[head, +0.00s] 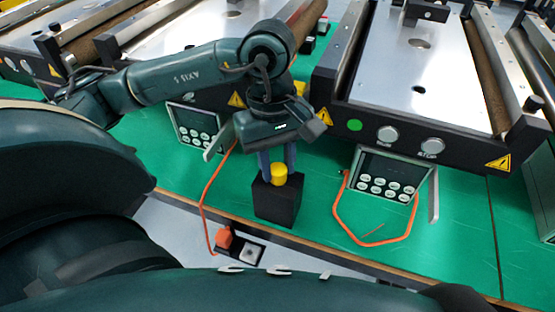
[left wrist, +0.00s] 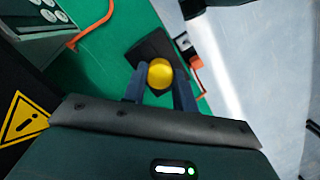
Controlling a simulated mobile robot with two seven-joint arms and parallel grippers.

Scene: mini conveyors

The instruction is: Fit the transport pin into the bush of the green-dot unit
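The transport pin shows as a yellow round head (head: 279,174) on top of a black block (head: 277,202) on the green mat; its lower part is hidden. It also shows in the left wrist view (left wrist: 160,73). My left gripper (head: 278,164) points down over the block, one finger on each side of the yellow head. The fingers are very near the head, and I cannot tell whether they touch it. The green-dot unit (head: 354,125) is the conveyor at right, with a silver plate that has a dark hole (head: 419,89). My right gripper is not in view.
A keypad panel (head: 386,176) with an orange cable stands in front of the green-dot unit; another panel (head: 195,122) stands left of my gripper. A second conveyor (head: 185,30) is at the back left. Bare green mat (head: 325,215) lies right of the block.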

